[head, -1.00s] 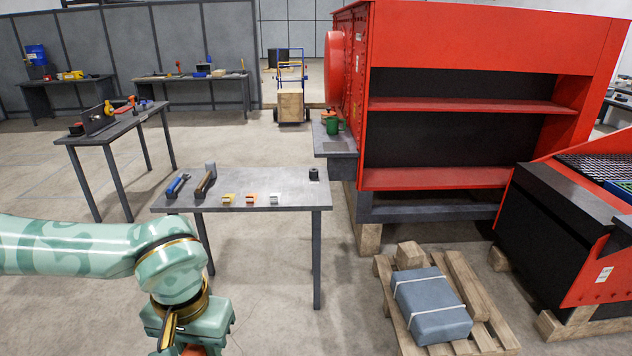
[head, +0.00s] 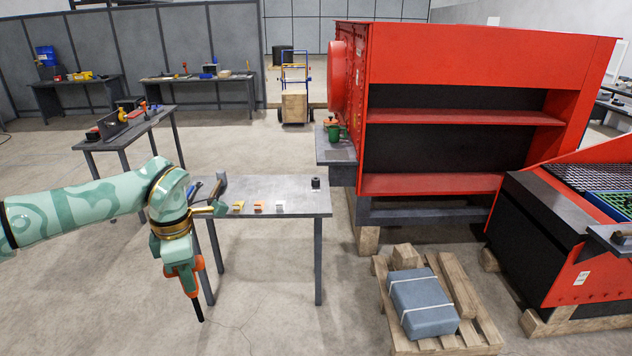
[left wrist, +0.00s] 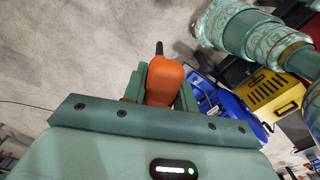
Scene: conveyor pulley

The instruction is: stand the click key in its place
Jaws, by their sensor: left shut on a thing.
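My left gripper (head: 187,272) hangs in front of the grey table's left end, pointing down. It is shut on an orange tool with a black shaft (head: 190,284), which I take to be the click key. The shaft points down and slightly right, clear of the floor as far as I can tell. In the left wrist view the click key's orange body (left wrist: 165,80) sits between the fingers, its black end beyond. A small black block (head: 316,183) stands at the table's right rear; I cannot tell whether it is the key's place. My right gripper is not in view.
The grey table (head: 285,190) holds a yellow piece (head: 238,205), an orange piece (head: 258,205) and a white piece (head: 280,206). My arm partly hides tools at its left end. A pallet (head: 465,310) with a grey package and a red machine (head: 460,60) stand right.

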